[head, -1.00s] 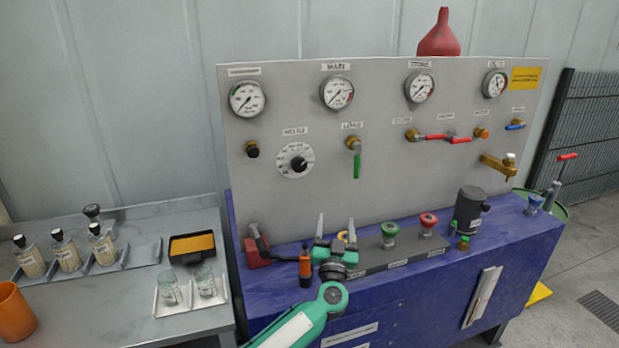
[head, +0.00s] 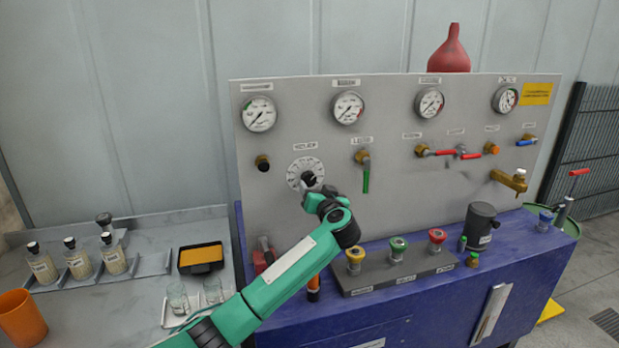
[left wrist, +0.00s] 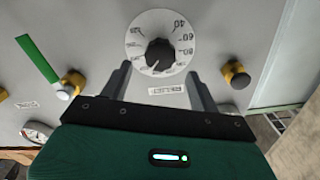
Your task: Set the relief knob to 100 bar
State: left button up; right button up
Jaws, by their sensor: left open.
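The relief knob (head: 309,178) is a black knob on a round white scale plate (head: 293,172), on the upright grey panel. In the left wrist view the black knob (left wrist: 160,53) shows upside down, with 40, 60 and 80 legible on its scale. My left gripper (left wrist: 160,68) is open, with one finger on each side of the knob's lower part in that picture; contact cannot be told. In the head view my left gripper (head: 309,193) is just in front of the knob and hides part of the dial. The knob's exact setting cannot be read. My right gripper is not in view.
A green-handled valve (head: 365,172) sits right of the dial and a black-capped fitting (head: 262,163) left of it. Gauges (head: 348,108) line the panel above. Yellow, green and red buttons (head: 397,248) stand on the blue bench below. Sample bottles (head: 76,260) stand at left.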

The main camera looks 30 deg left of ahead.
aim_at(310, 180)
pick_arm(q)
jog(key=x, duration=0.5)
jog(key=shift+w+a+p, duration=0.2)
jog(key=shift+w+p, duration=0.05)
jog(key=shift+p, duration=0.05)
jog(key=shift+w+a, duration=0.35)
jog(key=shift+a, duration=0.1)
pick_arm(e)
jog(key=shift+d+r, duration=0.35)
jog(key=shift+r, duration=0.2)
